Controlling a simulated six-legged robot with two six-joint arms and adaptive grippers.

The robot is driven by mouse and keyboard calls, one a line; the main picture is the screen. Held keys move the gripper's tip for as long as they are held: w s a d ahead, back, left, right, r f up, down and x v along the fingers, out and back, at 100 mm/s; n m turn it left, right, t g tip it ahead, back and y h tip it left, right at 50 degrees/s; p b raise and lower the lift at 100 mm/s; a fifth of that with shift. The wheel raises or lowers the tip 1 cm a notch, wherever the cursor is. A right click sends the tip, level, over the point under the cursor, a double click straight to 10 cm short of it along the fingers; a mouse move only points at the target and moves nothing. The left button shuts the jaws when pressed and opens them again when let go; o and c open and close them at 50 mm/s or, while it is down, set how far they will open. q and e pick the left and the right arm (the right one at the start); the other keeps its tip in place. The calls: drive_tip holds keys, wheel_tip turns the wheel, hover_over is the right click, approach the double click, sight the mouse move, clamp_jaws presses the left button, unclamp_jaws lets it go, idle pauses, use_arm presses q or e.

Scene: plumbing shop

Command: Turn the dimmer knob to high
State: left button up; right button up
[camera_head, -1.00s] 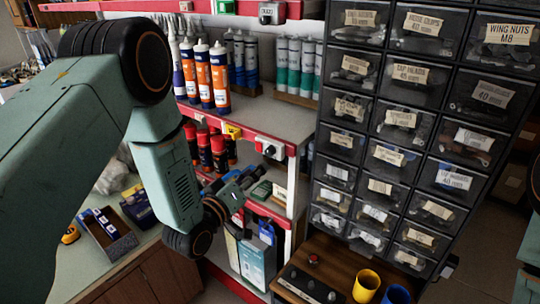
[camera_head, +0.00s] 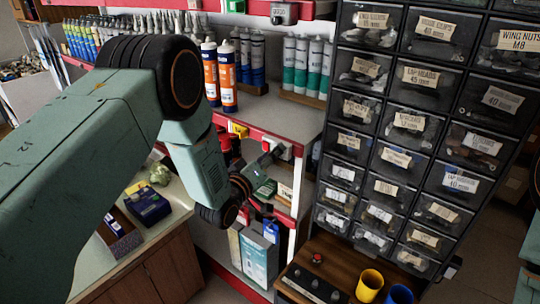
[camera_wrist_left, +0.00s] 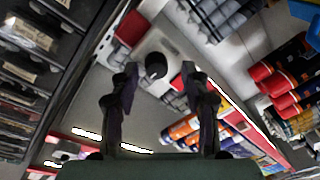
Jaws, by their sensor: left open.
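The black dimmer knob (camera_wrist_left: 156,65) sits on a pale box (camera_wrist_left: 150,48) in the left wrist view. Its pointer and setting are too small to read. In the head view the white box (camera_head: 285,150) is on the red shelf edge, partly hidden by my left gripper (camera_head: 271,157). My left gripper is open. In the left wrist view its two fingers (camera_wrist_left: 160,80) stand on either side of the knob, with the knob between and beyond the tips. I cannot tell whether they touch it. My right gripper is out of view.
A similar grey box with a knob (camera_head: 284,14) is on the upper shelf edge. A black drawer cabinet (camera_head: 400,140) stands to the right. A yellow cup (camera_head: 369,285) and a black panel with small knobs (camera_head: 310,284) are below. Tubes (camera_head: 228,75) line the shelf.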

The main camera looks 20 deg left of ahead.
use_arm(q)
drive_tip(key=shift+d, duration=0.35)
drive_tip(key=shift+c, duration=0.2)
drive_tip(key=shift+d+r, duration=0.1)
drive_tip(key=shift+c, duration=0.9)
drive_tip(key=shift+a, duration=0.35)
drive_tip(key=c, duration=0.6)
drive_tip(key=shift+d, duration=0.2)
clamp_jaws()
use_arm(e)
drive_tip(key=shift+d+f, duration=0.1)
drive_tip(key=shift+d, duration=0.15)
